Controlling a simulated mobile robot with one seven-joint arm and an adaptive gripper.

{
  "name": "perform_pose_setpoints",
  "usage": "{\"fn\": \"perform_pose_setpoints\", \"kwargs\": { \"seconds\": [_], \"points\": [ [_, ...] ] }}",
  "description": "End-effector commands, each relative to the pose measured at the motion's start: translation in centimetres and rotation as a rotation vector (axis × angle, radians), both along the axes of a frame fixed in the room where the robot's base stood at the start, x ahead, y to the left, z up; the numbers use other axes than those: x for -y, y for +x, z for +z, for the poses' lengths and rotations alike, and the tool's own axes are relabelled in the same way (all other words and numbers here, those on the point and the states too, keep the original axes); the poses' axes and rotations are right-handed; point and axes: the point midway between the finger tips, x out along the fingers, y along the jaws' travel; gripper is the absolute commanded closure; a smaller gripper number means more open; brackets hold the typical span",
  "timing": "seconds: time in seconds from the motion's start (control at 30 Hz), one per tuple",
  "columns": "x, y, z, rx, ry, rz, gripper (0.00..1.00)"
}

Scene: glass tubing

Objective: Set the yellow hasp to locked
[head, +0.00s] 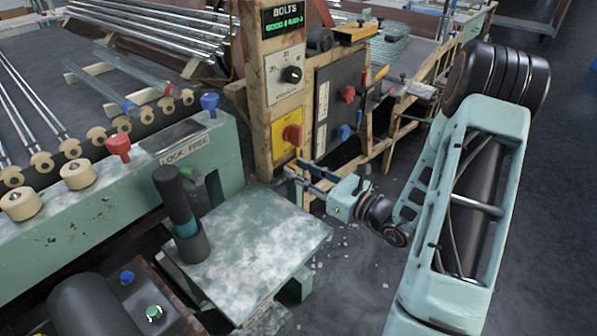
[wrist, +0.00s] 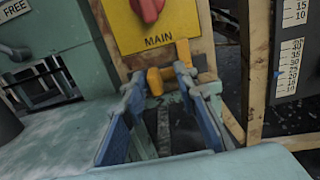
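The yellow hasp (wrist: 156,82) shows in the wrist view, just below the yellow MAIN plate (wrist: 135,25), as a short yellow piece beside an upright yellow bracket (wrist: 184,54). My gripper (wrist: 159,84) has its two blue-padded fingers apart, with the hasp's short piece between or just beyond the fingertips. I cannot tell whether a finger touches it. In the head view my gripper (head: 308,174) is at the foot of the wooden panel post, below the yellow plate (head: 286,132). The hasp is too small and covered there to make out.
A red knob (head: 292,135) sits on the yellow plate above the gripper. A black panel (head: 341,100) with red and blue knobs stands to the right. A worn green platform (head: 255,245) and a dark upright cylinder (head: 181,212) lie left of the gripper.

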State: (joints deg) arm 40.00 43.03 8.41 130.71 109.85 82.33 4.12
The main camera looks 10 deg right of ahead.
Motion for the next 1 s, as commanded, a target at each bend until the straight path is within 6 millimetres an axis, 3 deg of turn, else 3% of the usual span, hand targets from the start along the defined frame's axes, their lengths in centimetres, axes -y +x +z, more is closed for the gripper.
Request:
{"fn": "perform_pose_setpoints", "kwargs": {
  "seconds": [0.37, 0.8, 1.0],
  "points": [
    [0.6, -0.9, 0.0, -0.001, 0.001, 0.001, 0.72],
    [5.7, -7.9, 0.0, 0.0, 0.0, -0.002, 0.72],
    [6.8, -9.5, 0.0, 0.0, 0.0, 0.001, 0.72]
  ]
}}
